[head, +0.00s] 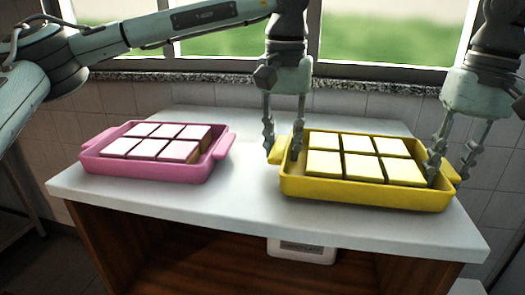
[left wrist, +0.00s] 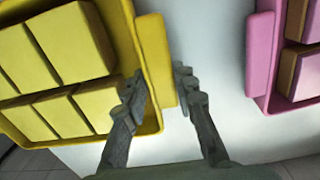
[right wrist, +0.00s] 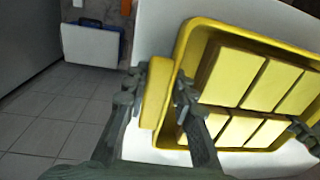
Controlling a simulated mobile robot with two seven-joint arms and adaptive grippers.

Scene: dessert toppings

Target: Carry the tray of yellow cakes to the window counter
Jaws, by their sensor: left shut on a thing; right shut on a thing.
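The yellow tray (head: 365,194) holds several square cakes (head: 375,168) with pale yellow tops, set in two rows. It is level, on or just above the right part of a white counter (head: 240,205) under a window. My left gripper (head: 282,152) is shut on the tray's left handle, one finger inside the rim and one outside; the handle shows in the left wrist view (left wrist: 155,50). My right gripper (head: 447,168) is shut on the right handle, which shows between its fingers in the right wrist view (right wrist: 154,90). The cakes sit flat inside.
A pink tray (head: 150,172) with white-topped cakes stands on the counter's left part, a gap away from the yellow tray. A speckled sill (head: 200,78) runs behind. A white labelled box (head: 300,250) is below the counter top. Tiled floor (right wrist: 60,120) lies beyond the right edge.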

